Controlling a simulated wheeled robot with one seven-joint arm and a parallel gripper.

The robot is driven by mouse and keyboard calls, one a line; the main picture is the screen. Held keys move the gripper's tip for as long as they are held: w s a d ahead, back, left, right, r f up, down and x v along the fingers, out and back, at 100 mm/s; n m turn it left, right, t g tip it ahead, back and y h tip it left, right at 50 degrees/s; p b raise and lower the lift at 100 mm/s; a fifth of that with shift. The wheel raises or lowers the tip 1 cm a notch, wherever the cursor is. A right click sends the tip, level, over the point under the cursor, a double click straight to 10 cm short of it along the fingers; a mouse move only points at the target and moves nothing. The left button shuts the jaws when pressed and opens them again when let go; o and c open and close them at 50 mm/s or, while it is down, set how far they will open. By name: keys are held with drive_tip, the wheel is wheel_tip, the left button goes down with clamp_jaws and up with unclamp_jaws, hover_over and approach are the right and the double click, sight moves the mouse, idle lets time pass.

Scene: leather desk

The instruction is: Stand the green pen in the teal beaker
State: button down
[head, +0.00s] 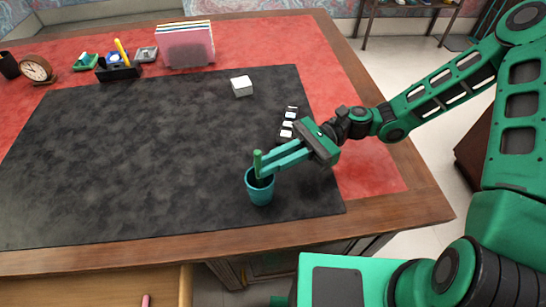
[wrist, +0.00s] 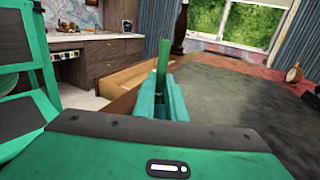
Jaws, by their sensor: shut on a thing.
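The teal beaker (head: 260,191) stands upright on the dark desk mat (head: 150,160), near its front right corner. The green pen (head: 257,162) is upright, its top above the beaker's rim and its lower part inside the opening. Whether its tip touches the bottom is hidden. My gripper (head: 262,170) reaches in from the right, level with the rim, with its fingers shut on the pen. In the wrist view the pen (wrist: 162,62) rises between the teal fingertips. The beaker cannot be made out there.
A white cube (head: 242,86) and several small white-and-black pieces (head: 288,124) lie on the mat behind my gripper. A clock (head: 37,70), a pen holder (head: 118,70) and a file rack (head: 186,45) stand at the back. An open drawer (head: 100,290) is at the front left. The mat's left is clear.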

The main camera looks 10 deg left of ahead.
drive_tip(key=c, duration=1.7)
unclamp_jaws()
drive_tip(key=v, duration=1.1)
drive_tip(key=shift+a, duration=0.1)
drive_tip(key=shift+f, duration=0.1)
